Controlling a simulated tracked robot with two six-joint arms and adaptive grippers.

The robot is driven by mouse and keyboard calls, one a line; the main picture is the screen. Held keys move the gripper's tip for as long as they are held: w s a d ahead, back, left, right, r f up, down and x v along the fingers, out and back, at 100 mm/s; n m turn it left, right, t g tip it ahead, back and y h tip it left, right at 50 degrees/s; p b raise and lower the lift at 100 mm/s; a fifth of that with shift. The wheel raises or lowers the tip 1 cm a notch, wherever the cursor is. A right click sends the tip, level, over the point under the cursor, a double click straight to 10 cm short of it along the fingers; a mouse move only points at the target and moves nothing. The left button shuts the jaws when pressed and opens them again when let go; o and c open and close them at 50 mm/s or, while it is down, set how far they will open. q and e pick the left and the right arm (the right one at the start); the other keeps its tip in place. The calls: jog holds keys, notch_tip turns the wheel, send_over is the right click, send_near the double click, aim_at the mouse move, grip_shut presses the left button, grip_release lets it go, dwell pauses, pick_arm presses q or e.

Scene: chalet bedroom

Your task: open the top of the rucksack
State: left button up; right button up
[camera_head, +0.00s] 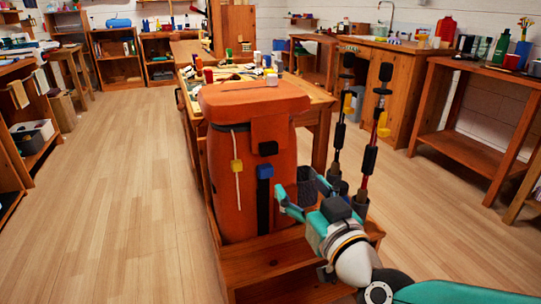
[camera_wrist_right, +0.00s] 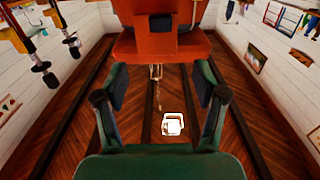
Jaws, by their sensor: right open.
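The orange rucksack (camera_head: 220,190) stands upright on a wooden bench, its top lid (camera_head: 255,97) lying closed over it. My right gripper (camera_head: 300,198) is open and empty, in front of the rucksack's lower right side. In the right wrist view, the rucksack (camera_wrist_right: 135,47) shows beyond the open fingers (camera_wrist_right: 160,80). My left gripper is not in view.
Trekking poles (camera_head: 375,140) stand upright just right of the rucksack, close to my right arm. A cluttered wooden table (camera_head: 312,100) is behind it. The wooden bench (camera_head: 265,262) is under it. The floor (camera_head: 120,190) on the left is clear.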

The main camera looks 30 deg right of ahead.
jog(key=p, duration=0.9)
send_near(270, 150)
jog(key=w, duration=0.1)
jog(key=x, duration=0.8)
jog(key=shift+w+d+f, duration=0.1)
jog(key=shift+w+d, duration=0.15)
jog(key=shift+w, duration=0.1)
jog(key=shift+c, duration=0.2)
grip_shut()
